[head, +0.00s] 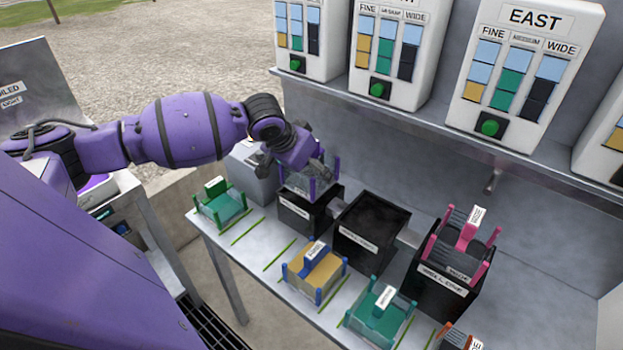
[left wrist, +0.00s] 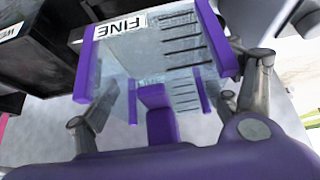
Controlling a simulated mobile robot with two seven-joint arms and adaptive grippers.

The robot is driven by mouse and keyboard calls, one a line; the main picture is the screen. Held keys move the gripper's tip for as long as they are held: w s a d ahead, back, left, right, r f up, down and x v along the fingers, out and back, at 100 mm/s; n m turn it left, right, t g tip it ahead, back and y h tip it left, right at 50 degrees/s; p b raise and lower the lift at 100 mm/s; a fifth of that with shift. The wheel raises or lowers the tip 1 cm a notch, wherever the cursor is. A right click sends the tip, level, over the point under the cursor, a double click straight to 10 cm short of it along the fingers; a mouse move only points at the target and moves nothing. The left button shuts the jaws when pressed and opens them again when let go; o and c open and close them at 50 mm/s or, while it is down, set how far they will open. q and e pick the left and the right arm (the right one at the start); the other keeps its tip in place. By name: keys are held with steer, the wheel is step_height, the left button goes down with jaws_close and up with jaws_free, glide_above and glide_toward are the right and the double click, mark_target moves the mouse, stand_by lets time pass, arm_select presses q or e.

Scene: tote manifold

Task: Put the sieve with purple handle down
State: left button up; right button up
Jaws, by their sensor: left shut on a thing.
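The sieve with the purple handle (head: 311,187) has clear walls and purple corner posts. My left gripper (head: 318,163) is shut on it and partly hides it in the head view. The sieve is at the top of the left black bin (head: 304,213); I cannot tell whether it rests on the rim. In the left wrist view, the purple handle (left wrist: 158,118) and a FINE label (left wrist: 120,26) show on the sieve, with the fingers of the left gripper (left wrist: 165,105) on both sides. My right gripper is not in view.
An open black bin (head: 370,228) stands to the right, then another with a pink-handled sieve (head: 462,240) on top. Green (head: 220,207), blue (head: 315,268) and teal (head: 382,315) sieves stand along the table's front. White dispensers, one marked EAST (head: 525,70), line the shelf above.

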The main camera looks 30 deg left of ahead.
arm_select(q)
steer(key=shift+w+f, duration=0.2)
steer(key=shift+w, duration=0.05)
steer(key=f, duration=0.3)
steer(key=shift+w+a+f, duration=0.15)
steer(key=shift+w+f, duration=0.05)
steer(key=shift+f, duration=0.05)
steer(key=o, duration=1.3)
steer(key=shift+f, duration=0.15)
